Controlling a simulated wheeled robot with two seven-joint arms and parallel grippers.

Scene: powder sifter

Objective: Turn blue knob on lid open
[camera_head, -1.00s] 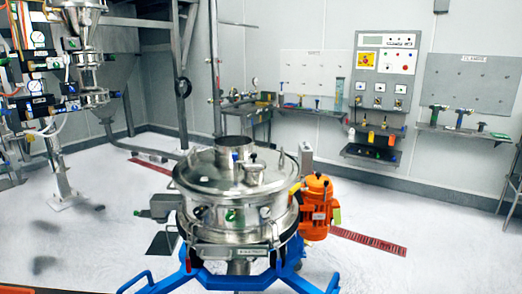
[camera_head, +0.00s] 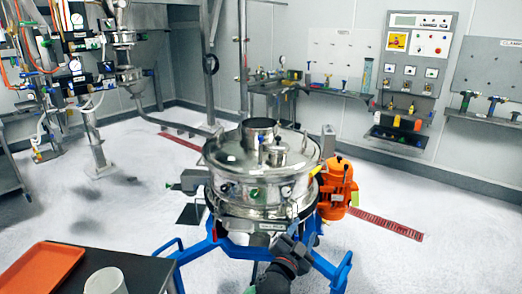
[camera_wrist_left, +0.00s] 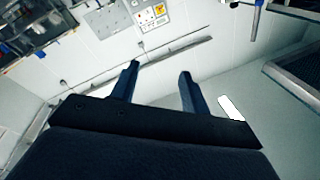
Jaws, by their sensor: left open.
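The round steel sifter (camera_head: 262,190) stands in the middle of the head view, with a shiny lid (camera_head: 225,152) on top. A small blue spot, which looks like the blue knob (camera_head: 282,144), shows on the lid near its short right-hand port; its exact setting is too small to tell. My left gripper (camera_head: 298,243) is in front of the sifter, below the lid and apart from the knob. In the left wrist view my left gripper (camera_wrist_left: 160,70) has its two fingers spread with nothing between them. The knob is not in that view. My right gripper is not seen.
An orange motor (camera_head: 338,186) is at the sifter's right side, and a blue frame (camera_head: 215,252) supports it. A dark table with an orange tray (camera_head: 40,272) and a white cup (camera_head: 105,281) is at lower left. The air above the lid is clear.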

